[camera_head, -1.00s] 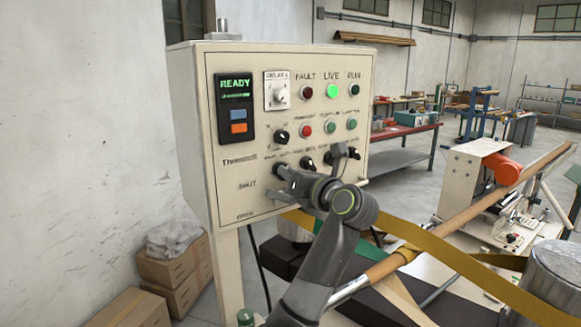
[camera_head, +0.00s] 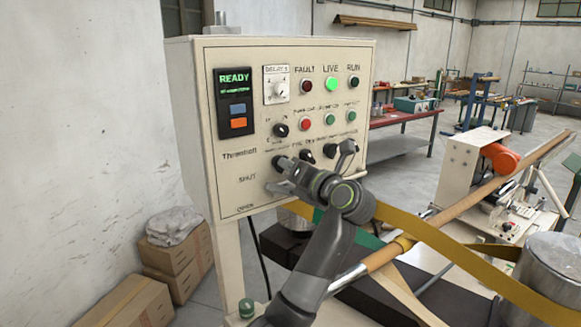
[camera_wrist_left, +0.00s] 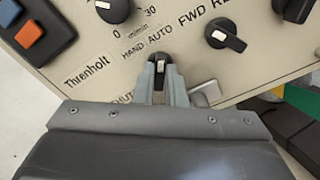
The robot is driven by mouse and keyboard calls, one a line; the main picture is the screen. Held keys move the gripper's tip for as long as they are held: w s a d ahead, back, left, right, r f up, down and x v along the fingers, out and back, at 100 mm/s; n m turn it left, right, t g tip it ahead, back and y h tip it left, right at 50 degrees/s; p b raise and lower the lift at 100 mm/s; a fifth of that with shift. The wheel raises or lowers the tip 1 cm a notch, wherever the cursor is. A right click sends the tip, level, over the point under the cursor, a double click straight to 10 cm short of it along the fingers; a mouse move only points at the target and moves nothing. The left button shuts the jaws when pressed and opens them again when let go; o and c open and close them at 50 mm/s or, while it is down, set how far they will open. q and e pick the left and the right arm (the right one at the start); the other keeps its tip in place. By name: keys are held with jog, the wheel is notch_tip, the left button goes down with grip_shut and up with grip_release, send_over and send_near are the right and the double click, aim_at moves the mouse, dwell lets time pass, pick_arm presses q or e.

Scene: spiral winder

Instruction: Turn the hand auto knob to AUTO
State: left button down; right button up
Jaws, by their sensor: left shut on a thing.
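The hand auto knob (camera_wrist_left: 160,74) is black with a white mark, on the panel below the HAND AUTO lettering. In the left wrist view its mark points up toward the lettering, roughly between the two words. My left gripper (camera_wrist_left: 161,88) is shut on it, one finger on each side. In the head view my left gripper (camera_head: 278,177) reaches the lower part of the cream control panel (camera_head: 218,180) from the right. My arm and gripper hide part of the lower panel there. My right gripper is not in view.
More knobs, including a speed knob (camera_wrist_left: 115,8) and the FWD/REV knob (camera_wrist_left: 226,38), sit close by. The READY display (camera_head: 235,101) is lit and the LIVE lamp (camera_head: 331,84) glows green. A yellow strap (camera_head: 430,230) crosses behind my arm. Cardboard boxes (camera_head: 175,262) stand at the left.

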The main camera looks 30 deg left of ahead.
pick_arm(q)
jog(key=c, duration=1.5)
grip_release()
jog(key=b+v, duration=0.8)
jog(key=v, duration=0.9)
jog(key=shift+s+d, duration=0.1)
jog(key=shift+d, duration=0.15)
